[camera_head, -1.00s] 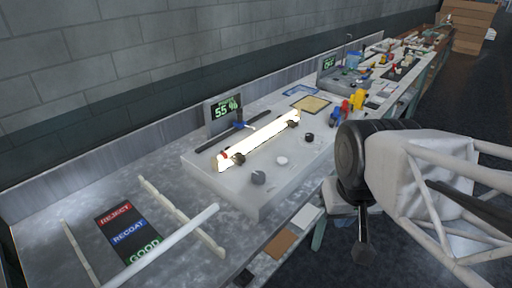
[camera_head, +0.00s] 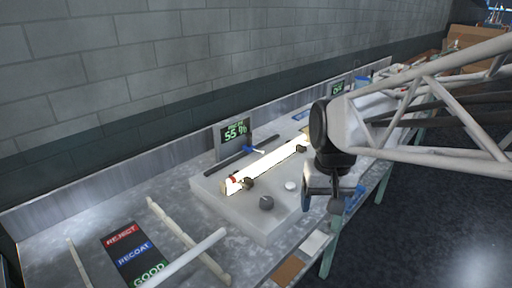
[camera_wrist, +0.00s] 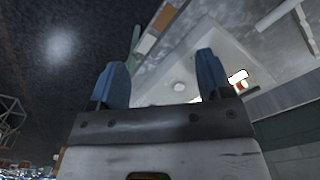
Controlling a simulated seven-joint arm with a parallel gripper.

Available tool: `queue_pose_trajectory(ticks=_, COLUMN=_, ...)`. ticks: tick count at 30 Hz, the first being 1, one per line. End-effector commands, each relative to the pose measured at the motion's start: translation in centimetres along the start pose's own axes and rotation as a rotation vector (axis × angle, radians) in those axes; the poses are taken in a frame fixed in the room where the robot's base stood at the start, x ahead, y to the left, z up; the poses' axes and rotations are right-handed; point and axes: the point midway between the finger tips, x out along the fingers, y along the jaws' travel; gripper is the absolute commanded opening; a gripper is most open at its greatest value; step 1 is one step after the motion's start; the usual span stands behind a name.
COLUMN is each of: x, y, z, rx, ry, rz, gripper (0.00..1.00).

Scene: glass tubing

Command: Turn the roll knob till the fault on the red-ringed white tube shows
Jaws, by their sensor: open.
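The white tube (camera_head: 268,163) glows brightly and lies along the white inspection box, with a red ring (camera_head: 234,180) at its near left end. No fault can be made out on it. A dark knob (camera_head: 266,202) stands on the box's near face area, with a pale round button (camera_head: 290,186) to its right; I cannot tell which control is the roll knob. My gripper (camera_head: 321,194) is open and empty, above the right front edge of the box. In the wrist view its blue fingers (camera_wrist: 163,85) are spread, with the pale button (camera_wrist: 179,87) visible between them.
A display (camera_head: 235,132) reading 55 % stands behind the box. A mat (camera_head: 135,252) marked REJECT, RECOAT and GOOD lies at the left between pale rails, with another white tube (camera_head: 186,258) across them. More benches and equipment extend to the back right.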

Motion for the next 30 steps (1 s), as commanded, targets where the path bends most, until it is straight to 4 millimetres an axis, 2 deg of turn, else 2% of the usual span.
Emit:
queue_pose_trajectory(ticks=3, x=0.4, y=-0.7, z=-2.3, rx=-0.001, ry=-0.040, rz=-0.002, gripper=0.72)
queue_pose_trajectory(ticks=16, x=2.3, y=-3.7, z=-9.8, rx=-0.005, ry=-0.177, rz=-0.003, gripper=0.72)
queue_pose_trajectory(ticks=30, x=6.5, y=-7.6, z=-17.6, rx=-0.009, ry=-0.328, rz=0.007, gripper=0.72)
